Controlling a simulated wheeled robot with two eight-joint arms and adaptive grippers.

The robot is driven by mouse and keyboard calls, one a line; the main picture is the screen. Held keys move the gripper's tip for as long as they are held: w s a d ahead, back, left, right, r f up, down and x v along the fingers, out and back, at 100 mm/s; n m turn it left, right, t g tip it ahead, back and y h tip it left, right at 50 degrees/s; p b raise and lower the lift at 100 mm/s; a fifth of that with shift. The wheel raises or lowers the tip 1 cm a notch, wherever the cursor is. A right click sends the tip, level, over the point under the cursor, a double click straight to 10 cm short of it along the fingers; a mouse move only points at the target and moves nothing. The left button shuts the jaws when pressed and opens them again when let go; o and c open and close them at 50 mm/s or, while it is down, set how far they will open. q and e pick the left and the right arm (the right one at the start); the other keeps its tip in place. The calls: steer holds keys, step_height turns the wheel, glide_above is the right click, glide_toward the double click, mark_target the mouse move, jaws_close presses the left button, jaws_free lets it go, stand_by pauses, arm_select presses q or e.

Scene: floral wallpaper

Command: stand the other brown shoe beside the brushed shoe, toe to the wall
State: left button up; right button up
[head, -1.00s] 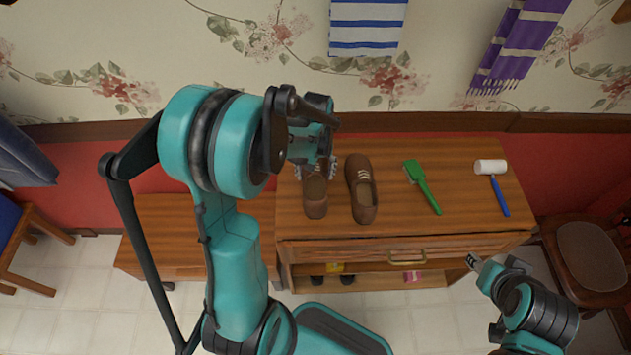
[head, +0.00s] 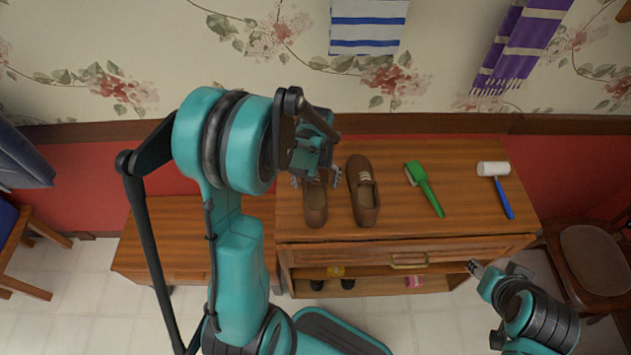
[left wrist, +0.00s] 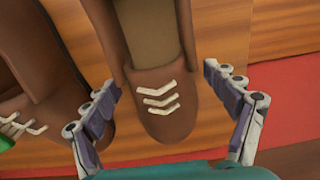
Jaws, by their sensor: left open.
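Two brown shoes with white laces stand side by side on the wooden cabinet top, toes to the wall. The left shoe (head: 315,206) is partly covered by my left gripper (head: 316,181) at its toe end. In the left wrist view my left gripper (left wrist: 160,80) is open, one finger on each side of this shoe's laced toe (left wrist: 157,78), not closed on it. The right shoe (head: 364,192) stands a small gap away and also shows at the left of the wrist view (left wrist: 45,105). My right gripper (head: 474,267) is off the cabinet's front right; its jaws are too small to read.
A lower wooden surface (head: 160,238) adjoins on the left. The wall (head: 210,128) runs behind; striped towels hang above. A chair (head: 590,262) is at right.

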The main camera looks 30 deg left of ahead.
arm_select(q)
steer(key=shift+r, duration=0.3)
step_height(320, 180, up, 12)
steer(key=p, duration=0.4)
steer(key=shift+d+f+p, duration=0.1)
steer(key=shift+f+p, duration=0.15)
steer(key=shift+p, duration=0.05)
steer(key=s+d+r+m+t, duration=0.6)
steer(key=s+d+r+t, duration=0.1)
steer(key=s+d, duration=0.3)
steer(key=shift+s+d+r, duration=0.2)
steer(key=shift+s+r, duration=0.3)
